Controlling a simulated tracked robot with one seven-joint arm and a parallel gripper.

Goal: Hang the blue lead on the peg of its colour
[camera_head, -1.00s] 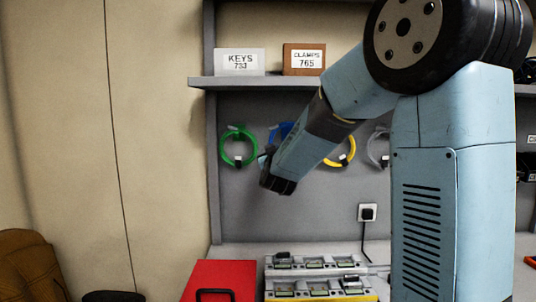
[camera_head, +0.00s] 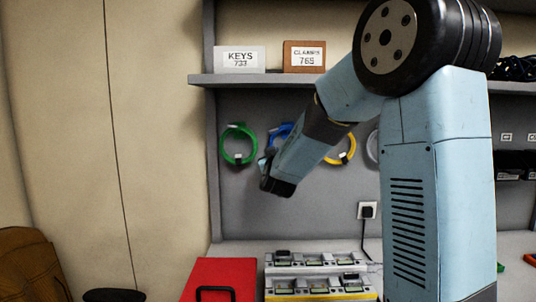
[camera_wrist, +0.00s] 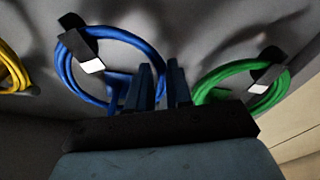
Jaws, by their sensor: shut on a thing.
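The blue lead (camera_wrist: 111,38) is a coil with a black band and a white tag, in the upper left of the wrist view. In the head view only part of the blue lead (camera_head: 280,130) shows, behind my wrist and against the grey back panel. My gripper (camera_wrist: 163,70) is shut on the blue lead at the coil's right side; the exact grip point is hard to see. In the head view my gripper (camera_head: 266,168) is dark and partly hidden by my wrist.
A green coil (camera_head: 225,145) hangs left of the blue one, and a yellow coil (camera_head: 351,152) to the right. A shelf (camera_head: 300,80) with boxes is above. A red case (camera_head: 225,275) and a pump rack (camera_head: 315,275) are below. A socket (camera_head: 367,210) is on the panel.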

